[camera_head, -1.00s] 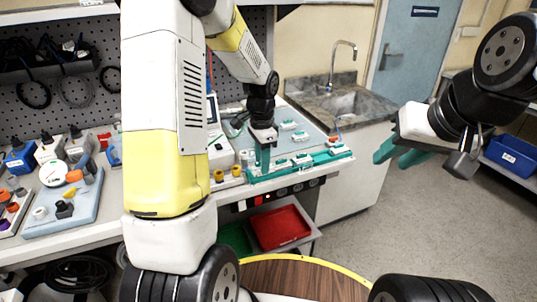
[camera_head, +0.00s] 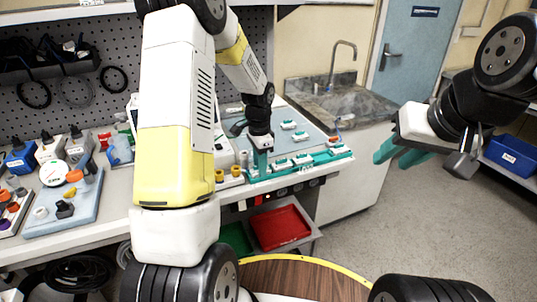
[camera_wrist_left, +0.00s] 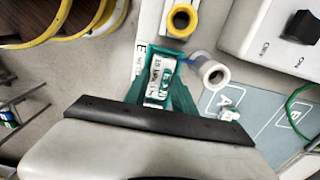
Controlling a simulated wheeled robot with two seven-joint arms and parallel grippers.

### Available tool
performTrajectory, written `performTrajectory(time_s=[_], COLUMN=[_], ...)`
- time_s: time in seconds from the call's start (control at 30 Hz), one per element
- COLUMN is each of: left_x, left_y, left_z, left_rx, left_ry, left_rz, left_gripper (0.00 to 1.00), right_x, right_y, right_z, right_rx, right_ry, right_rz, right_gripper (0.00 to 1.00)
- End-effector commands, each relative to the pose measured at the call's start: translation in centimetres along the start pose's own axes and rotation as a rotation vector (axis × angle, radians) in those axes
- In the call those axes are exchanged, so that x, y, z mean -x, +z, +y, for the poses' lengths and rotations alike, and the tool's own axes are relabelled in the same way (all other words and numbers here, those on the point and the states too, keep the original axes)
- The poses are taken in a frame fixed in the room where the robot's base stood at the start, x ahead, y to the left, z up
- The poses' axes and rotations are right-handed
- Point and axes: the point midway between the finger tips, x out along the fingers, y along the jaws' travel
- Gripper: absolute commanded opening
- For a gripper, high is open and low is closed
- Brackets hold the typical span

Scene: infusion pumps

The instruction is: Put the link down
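My left gripper (camera_head: 261,159) points down at the left end of the teal rail (camera_head: 335,156) on the bench. In the left wrist view its teal fingers (camera_wrist_left: 160,88) lie on both sides of a white link (camera_wrist_left: 159,72) with green markings and look shut on it. Whether the link touches the rail or bench is unclear. Several other white-and-teal links stand along the rail, such as one link (camera_head: 302,159), and more lie on the blue-grey mat (camera_head: 312,137). My right gripper (camera_head: 390,153) is open and empty, off the bench at the right.
Yellow-ringed cylinders (camera_head: 236,171) stand just left of the rail; one yellow ring (camera_wrist_left: 181,20) is close to the fingers in the wrist view. A pump (camera_wrist_left: 295,30) stands close by. A red bin (camera_head: 280,227) is below the bench edge. A sink (camera_head: 345,103) is behind.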

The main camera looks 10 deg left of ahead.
Motion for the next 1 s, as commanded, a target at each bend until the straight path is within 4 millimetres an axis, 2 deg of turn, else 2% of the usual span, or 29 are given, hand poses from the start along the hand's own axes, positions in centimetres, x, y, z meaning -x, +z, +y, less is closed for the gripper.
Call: performTrajectory(time_s=[0.03, 0.1, 0.47, 0.63, 1.0], left_x=[0.0, 0.0, 0.4, 2.8, 10.4], left_y=[0.0, 0.0, 0.0, -0.1, -0.1], left_z=[0.0, 0.0, 0.0, -0.1, -0.1], left_rx=[0.0, 0.0, 0.0, 0.001, 0.0], left_ry=[0.0, 0.0, -0.001, -0.004, -0.003], left_rz=[0.0, 0.0, 0.001, 0.004, 0.003], left_gripper=[0.42, 0.52, 0.52, 0.52, 0.52], right_x=[0.0, 0.0, 0.0, 0.0, 0.0], right_y=[0.0, 0.0, 0.0, 0.0, 0.0], right_z=[0.0, 0.0, 0.0, 0.0, 0.0], right_rx=[0.0, 0.0, 0.0, 0.0, 0.0], right_ry=[0.0, 0.0, 0.0, 0.0, 0.0], right_rz=[0.0, 0.0, 0.0, 0.0, 0.0], right_gripper=[0.36, 0.36, 0.36, 0.36, 0.36])
